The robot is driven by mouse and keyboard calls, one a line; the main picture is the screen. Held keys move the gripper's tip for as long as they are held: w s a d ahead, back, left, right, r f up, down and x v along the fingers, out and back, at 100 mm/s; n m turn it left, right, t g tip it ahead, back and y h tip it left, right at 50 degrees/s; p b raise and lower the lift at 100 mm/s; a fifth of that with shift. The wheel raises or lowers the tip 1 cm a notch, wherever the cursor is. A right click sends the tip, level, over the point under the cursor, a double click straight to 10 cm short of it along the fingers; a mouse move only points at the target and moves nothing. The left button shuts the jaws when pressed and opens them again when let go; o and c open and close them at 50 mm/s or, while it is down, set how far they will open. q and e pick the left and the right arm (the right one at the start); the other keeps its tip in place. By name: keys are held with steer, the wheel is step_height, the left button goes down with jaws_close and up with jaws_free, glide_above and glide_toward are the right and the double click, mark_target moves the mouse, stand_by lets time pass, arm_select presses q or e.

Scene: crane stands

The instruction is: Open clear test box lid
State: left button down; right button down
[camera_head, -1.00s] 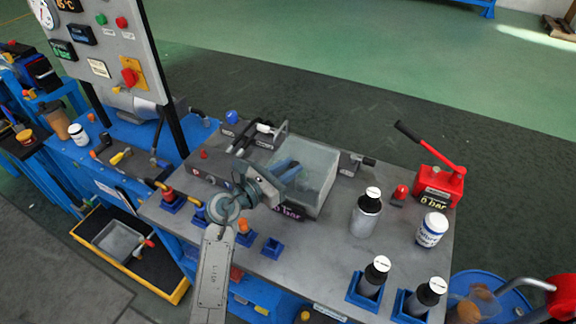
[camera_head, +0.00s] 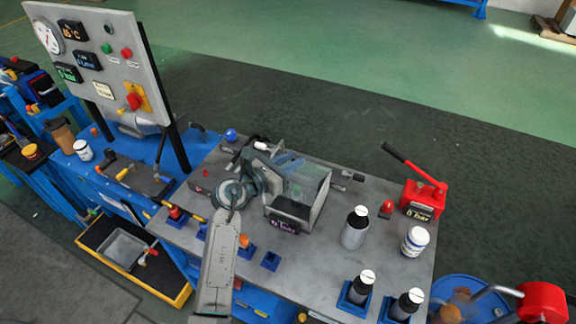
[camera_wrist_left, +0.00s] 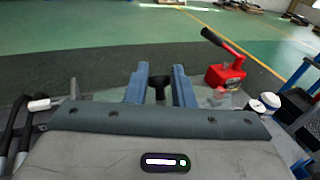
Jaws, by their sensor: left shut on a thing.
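The clear test box (camera_head: 318,208) stands on the grey bench top, with a small display (camera_head: 284,226) at its front. Its clear lid (camera_head: 305,177) appears tilted up toward the back, and the dark inside shows at the front. My left gripper (camera_head: 287,160) is at the box's upper left, by the raised lid. In the left wrist view my left gripper (camera_wrist_left: 159,88) has its two blue-grey fingers on either side of a black knob (camera_wrist_left: 158,80), shut on it. My own wrist hides part of the box's left side. My right gripper is not in view.
A grey bottle (camera_head: 355,228), a white jar (camera_head: 415,241) and a red hand pump (camera_head: 424,198) stand right of the box. Two bottles in blue holders stand at the front right. A control panel (camera_head: 95,60) rises at the left.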

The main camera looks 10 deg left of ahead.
arm_select(q)
steer(key=shift+w+d+r, duration=0.1)
steer(key=shift+w+r, duration=0.2)
steer(key=shift+r, duration=0.15)
steer(key=c, duration=1.2)
jaws_free()
steer(key=shift+w+f, duration=0.1)
steer(key=shift+f, duration=0.05)
steer(key=shift+s+a, duration=0.25)
steer(key=shift+s, duration=0.05)
steer(key=b+v, duration=0.3)
steer(key=v, duration=0.7)
